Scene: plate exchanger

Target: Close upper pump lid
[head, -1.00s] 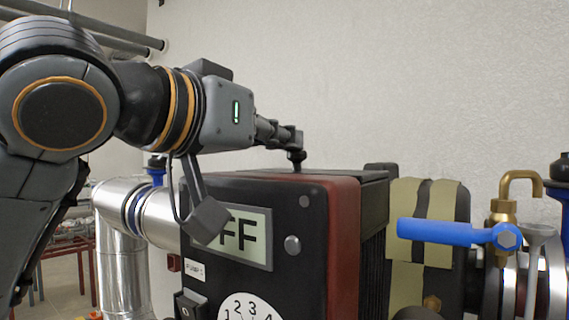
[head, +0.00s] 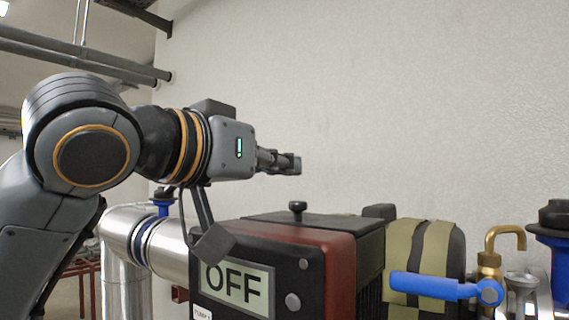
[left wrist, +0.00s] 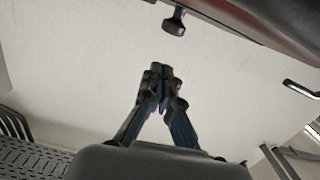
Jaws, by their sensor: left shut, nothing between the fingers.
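The upper pump lid (head: 335,221) is a dark flat panel on top of the red and black pump housing (head: 290,240). It lies flat and looks closed. A black knob (head: 297,207) stands up from it. My left gripper (head: 297,163) is shut and empty, above the knob with a clear gap. In the left wrist view the shut fingertips (left wrist: 162,76) point toward the knob (left wrist: 174,24), apart from it, with the pump's dark edge at the upper right. My right gripper is not in view.
A silver pipe (head: 165,246) runs at left. The wall space above the pump is free.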

